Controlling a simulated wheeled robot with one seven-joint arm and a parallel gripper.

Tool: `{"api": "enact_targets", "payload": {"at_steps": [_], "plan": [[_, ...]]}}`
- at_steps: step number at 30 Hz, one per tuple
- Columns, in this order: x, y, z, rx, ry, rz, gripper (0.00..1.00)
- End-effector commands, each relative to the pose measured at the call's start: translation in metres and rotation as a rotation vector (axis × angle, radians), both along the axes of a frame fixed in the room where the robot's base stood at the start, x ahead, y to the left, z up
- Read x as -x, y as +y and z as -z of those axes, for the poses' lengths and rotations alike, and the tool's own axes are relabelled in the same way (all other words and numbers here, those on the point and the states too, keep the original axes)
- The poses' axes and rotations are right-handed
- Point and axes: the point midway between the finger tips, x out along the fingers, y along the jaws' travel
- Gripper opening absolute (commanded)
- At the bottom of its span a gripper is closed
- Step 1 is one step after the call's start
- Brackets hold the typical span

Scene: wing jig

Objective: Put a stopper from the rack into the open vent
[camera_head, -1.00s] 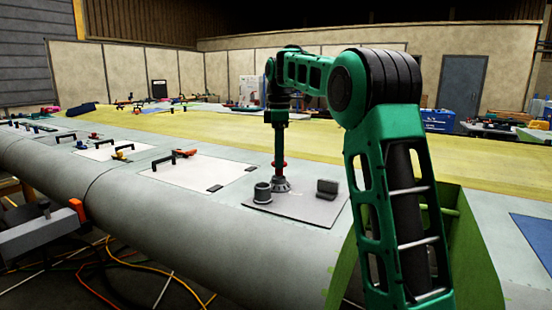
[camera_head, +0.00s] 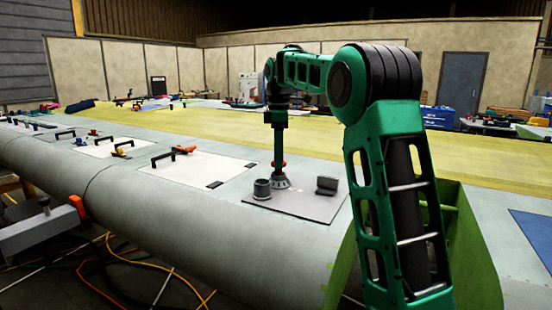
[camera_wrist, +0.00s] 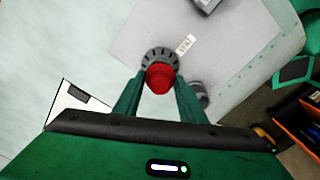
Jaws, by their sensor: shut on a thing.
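My gripper (camera_wrist: 158,95) points down and is shut on a red stopper (camera_wrist: 160,79), whose round red top shows between the fingers in the wrist view. In the head view a little red shows at the fingertips (camera_head: 279,164). Directly below is the dark grey, toothed ring of the vent (camera_head: 281,184), which also shows behind the stopper in the wrist view (camera_wrist: 149,56). A white label (camera_wrist: 185,44) lies beside the ring. The stopper hides the vent's opening, so I cannot tell how deep it sits. I cannot make out the rack.
The ring stands on a grey plate (camera_head: 300,208) on the wing. A grey cylinder (camera_head: 262,190) stands close to its left, and a dark box-like fitting (camera_head: 327,186) to its right. White panels with black handles (camera_head: 205,172) lie further left. Bare wing surface surrounds the plate.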

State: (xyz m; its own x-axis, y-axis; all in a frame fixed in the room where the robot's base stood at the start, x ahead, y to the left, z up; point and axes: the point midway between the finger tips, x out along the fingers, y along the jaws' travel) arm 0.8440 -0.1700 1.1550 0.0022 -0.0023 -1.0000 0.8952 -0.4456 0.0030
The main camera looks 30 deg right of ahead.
Motion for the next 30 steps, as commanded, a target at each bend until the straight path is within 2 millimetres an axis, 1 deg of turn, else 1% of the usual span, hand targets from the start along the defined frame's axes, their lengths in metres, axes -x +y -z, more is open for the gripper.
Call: {"api": "enact_targets", "payload": {"at_steps": [30], "plan": [[0.000,0.000,0.016,0.000,0.000,-0.001,0.16]]}}
